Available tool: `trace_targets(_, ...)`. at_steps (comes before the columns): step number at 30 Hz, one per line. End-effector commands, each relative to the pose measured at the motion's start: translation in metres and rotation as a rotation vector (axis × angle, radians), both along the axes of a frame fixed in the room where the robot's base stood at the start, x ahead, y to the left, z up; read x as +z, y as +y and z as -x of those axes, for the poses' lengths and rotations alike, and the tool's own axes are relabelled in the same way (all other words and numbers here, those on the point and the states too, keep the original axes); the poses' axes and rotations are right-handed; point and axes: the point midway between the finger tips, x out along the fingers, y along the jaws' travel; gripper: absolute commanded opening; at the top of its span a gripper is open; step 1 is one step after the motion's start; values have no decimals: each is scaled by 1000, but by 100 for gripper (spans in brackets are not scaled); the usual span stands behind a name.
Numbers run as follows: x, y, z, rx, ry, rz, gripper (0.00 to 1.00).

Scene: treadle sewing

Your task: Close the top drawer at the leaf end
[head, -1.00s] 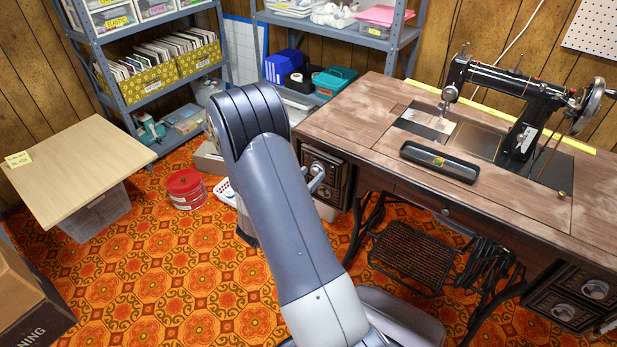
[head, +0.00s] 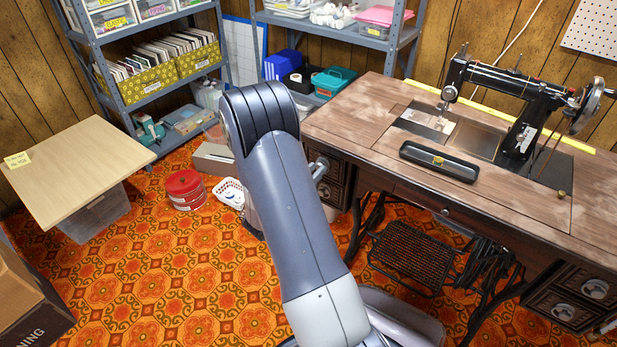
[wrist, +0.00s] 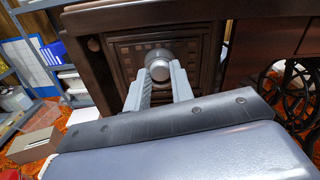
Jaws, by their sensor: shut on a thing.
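The sewing machine table (head: 400,112) has a dark carved drawer stack at its left end, partly hidden behind my arm in the head view. The top drawer's carved front (wrist: 122,55) faces the wrist camera, with a round metal knob (wrist: 160,70) near its middle. My gripper (wrist: 160,78) has its two fingers on either side of this knob and is shut on it. In the head view a bit of the gripper (head: 320,168) shows past my arm at the drawer. I cannot tell how far the drawer stands out.
A black sewing machine (head: 520,95) and a dark tray (head: 438,163) are on the tabletop. A treadle (head: 405,255) is below. A red tin (head: 184,188) and a white basket (head: 229,193) stand on the floor left of my arm. Open patterned floor lies at front left.

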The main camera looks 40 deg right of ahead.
Motion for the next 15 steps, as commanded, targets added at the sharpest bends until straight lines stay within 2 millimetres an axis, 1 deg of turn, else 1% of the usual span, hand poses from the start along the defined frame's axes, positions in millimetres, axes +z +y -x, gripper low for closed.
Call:
trace_targets(1, -1, -8, -2, -2, -2, -1, 0)
trace_targets(4, 0, -17, -5, -1, -1, 0, 0)
trace_targets(13, 1, -20, -7, 1, -2, 0, 0)
trace_targets(14, 1, -20, -7, 1, -2, 1, 23)
trace_targets(15, 1, -20, -7, 1, -2, 1, 26)
